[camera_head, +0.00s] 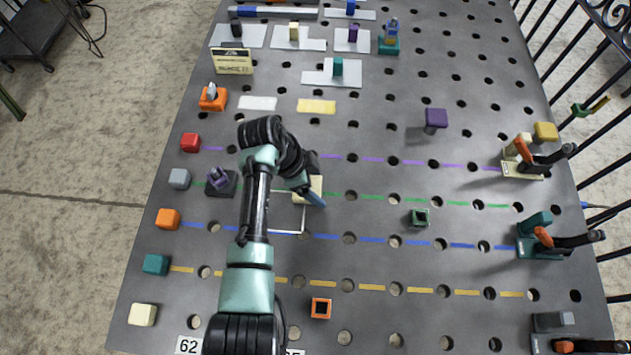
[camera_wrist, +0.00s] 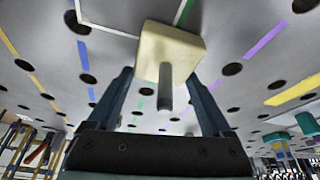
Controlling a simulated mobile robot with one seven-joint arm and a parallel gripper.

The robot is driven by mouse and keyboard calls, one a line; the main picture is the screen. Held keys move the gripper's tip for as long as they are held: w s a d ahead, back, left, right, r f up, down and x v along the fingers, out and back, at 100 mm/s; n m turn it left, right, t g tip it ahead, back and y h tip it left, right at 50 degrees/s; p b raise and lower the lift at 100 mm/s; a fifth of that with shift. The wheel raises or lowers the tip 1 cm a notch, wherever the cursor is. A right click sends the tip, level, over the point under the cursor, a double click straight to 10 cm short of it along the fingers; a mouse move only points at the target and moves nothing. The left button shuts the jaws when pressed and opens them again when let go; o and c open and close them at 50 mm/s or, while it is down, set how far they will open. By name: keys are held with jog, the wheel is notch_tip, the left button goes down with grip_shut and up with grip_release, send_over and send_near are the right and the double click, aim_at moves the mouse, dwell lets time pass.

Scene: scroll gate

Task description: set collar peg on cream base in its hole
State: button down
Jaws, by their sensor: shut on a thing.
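The cream base (camera_head: 312,185) is a square block at my gripper (camera_head: 308,190), near the green line. In the wrist view the cream base (camera_wrist: 168,48) sits between the tips of my gripper (camera_wrist: 160,78), one finger on each side. A short grey peg (camera_wrist: 166,88) stands out from its face towards the palm. My gripper is shut on the cream base. A thin white outline (camera_head: 288,232) on the table lies next to it. The height of the block above the table and any hole beneath it cannot be told.
The grey table (camera_head: 380,260) has rows of holes and coloured lines. A dark block with a purple piece (camera_head: 220,181) stands left of my arm. A dark green square socket (camera_head: 419,217) and an orange one (camera_head: 321,308) lie on the table. Clamps (camera_head: 540,158) line the right edge.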

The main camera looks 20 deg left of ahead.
jog(key=shift+f, duration=0.15)
jog(key=shift+c, duration=0.4)
grip_release()
jog(key=shift+o, duration=0.4)
jog(key=b+v, duration=0.1)
jog(key=v, duration=1.2)
